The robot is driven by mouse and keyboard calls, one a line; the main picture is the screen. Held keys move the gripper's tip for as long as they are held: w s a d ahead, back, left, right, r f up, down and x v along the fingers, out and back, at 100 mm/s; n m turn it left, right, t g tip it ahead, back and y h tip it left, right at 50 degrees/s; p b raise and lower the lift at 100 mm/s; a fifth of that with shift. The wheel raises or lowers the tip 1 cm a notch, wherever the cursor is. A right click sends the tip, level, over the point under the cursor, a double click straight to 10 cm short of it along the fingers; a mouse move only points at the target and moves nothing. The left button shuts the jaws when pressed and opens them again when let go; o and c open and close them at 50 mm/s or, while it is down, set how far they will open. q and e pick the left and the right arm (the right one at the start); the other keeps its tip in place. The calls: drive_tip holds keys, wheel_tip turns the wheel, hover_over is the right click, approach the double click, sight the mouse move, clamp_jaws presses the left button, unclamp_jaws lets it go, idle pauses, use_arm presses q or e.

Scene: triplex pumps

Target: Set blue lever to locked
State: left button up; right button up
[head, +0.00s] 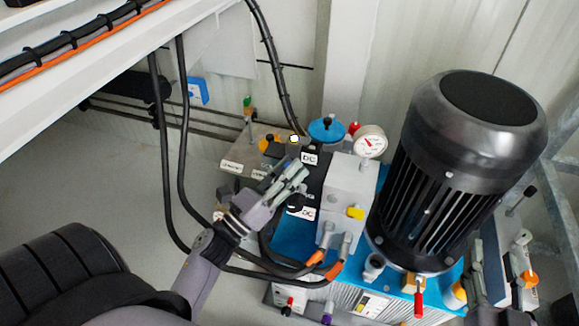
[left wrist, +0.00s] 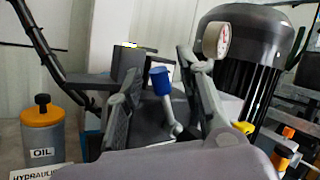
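The blue lever (left wrist: 160,80) shows in the left wrist view as a blue grip on a thin grey rod that slants down to the right. It stands between the two spread fingers of my left gripper (left wrist: 165,100); I see no clear contact. In the head view, my left gripper (head: 291,179) is over the pump's black valve block (head: 312,160) and covers most of the lever area. My right gripper (head: 479,266) seems to be at the lower right of the head view, partly cut off; its fingers are not clear.
A large black motor (head: 455,160) stands right of the block. A pressure gauge (head: 370,141) and a blue round cap (head: 327,130) sit behind. Black hoses (head: 180,150) loop on the left. An oil canister (left wrist: 42,130) stands left in the wrist view.

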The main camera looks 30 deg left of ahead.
use_arm(q)
drive_tip(key=shift+w+d+r, duration=0.1)
drive_tip(key=shift+w, duration=0.2)
drive_tip(key=shift+c, duration=0.4)
clamp_jaws()
idle(0.4)
